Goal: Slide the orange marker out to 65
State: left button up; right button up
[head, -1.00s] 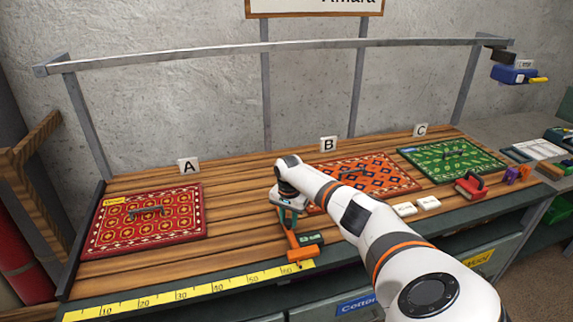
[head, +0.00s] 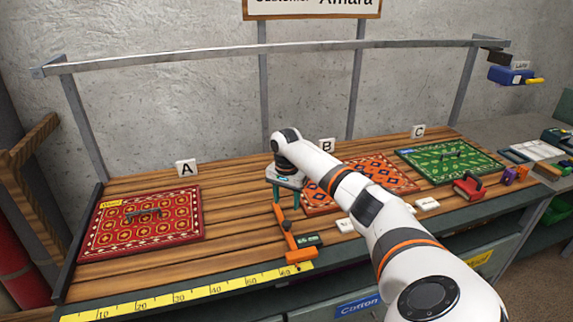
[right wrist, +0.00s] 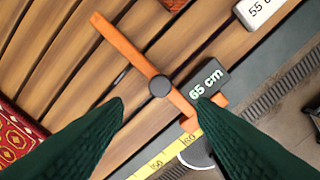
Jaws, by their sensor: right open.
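The orange marker (head: 286,226) lies on the wooden bench top, with its front end over the yellow ruler (head: 190,294) near the 60 mark. In the right wrist view the marker (right wrist: 140,60) is a long orange bar with a round dark knob (right wrist: 160,86). A dark readout (right wrist: 207,82) beside it shows 65 cm. My right gripper (head: 286,200) is open and empty above the marker. In the right wrist view its green fingers (right wrist: 160,106) are spread, with the knob between and beyond the tips. My left gripper is not in view.
A red rug (head: 140,224) lies at left, an orange rug (head: 365,181) behind my arm and a green rug (head: 450,158) at right. Bare planks lie left of the marker.

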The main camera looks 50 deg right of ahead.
notch_tip(320, 180, up, 3)
jog(key=shift+r, duration=0.15)
